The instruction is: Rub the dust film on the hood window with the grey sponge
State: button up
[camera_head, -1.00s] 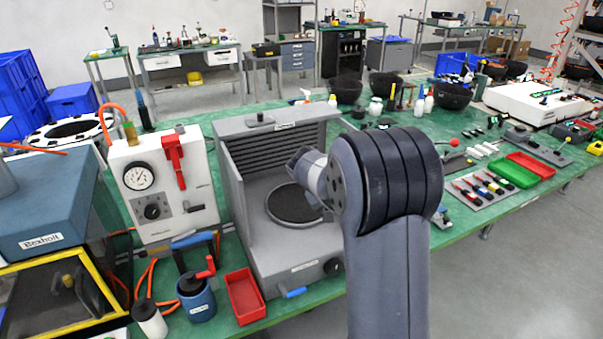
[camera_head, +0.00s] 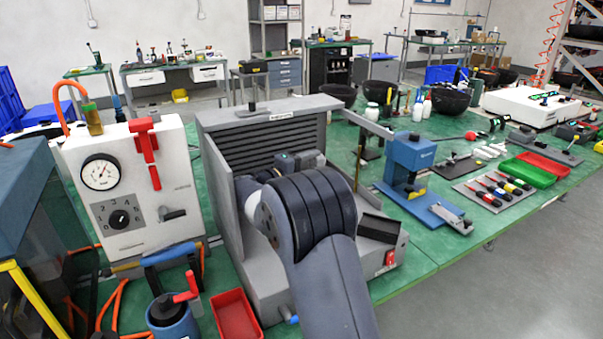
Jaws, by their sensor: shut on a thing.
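My arm reaches into the grey open-fronted booth (camera_head: 224,195) with the slatted back. My gripper (camera_head: 300,160) shows only in part, as a small grey body beyond my dark wrist joint, in front of the slats. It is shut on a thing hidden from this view. I cannot make out the grey sponge anywhere. A dark window with a yellow frame (camera_head: 32,300) shows at the lower left, cut by the picture edge and clear of my arm. I cannot tell whether it is the hood window, and no dust film can be made out.
A white gauge box (camera_head: 130,190) stands left of the booth. A red tray (camera_head: 236,316) and a blue pot (camera_head: 172,318) with a red handle sit in front. A blue press (camera_head: 408,155) stands to the right, near green (camera_head: 527,172) and red trays.

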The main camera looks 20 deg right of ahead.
aim_at(343, 156)
jog(key=shift+w+a+r+t, duration=0.1)
jog(key=shift+w+a+t, duration=0.25)
jog(key=shift+w, duration=0.15)
jog(key=shift+w+d+r+h, duration=0.15)
jog(key=shift+d+h, duration=0.1)
jog(key=shift+h, duration=0.05)
jog(key=shift+w+d+p, duration=0.25)
jog(key=shift+d+p, duration=0.05)
jog(key=shift+d, duration=1)
jog(key=shift+w+d+p, duration=0.25)
jog(key=shift+d, duration=1)
jog(key=shift+w+d+b, duration=0.15)
jog(key=shift+d+b, duration=0.25)
jog(key=shift+d, duration=0.65)
jog(key=shift+s+d+f+b, duration=0.1)
jog(key=shift+s+f+b, duration=0.1)
jog(key=shift+s+b, duration=0.5)
jog(key=shift+s+d+r+b, duration=0.1)
jog(key=shift+s+d+b, duration=0.1)
jog(key=shift+s+b, duration=1.05)
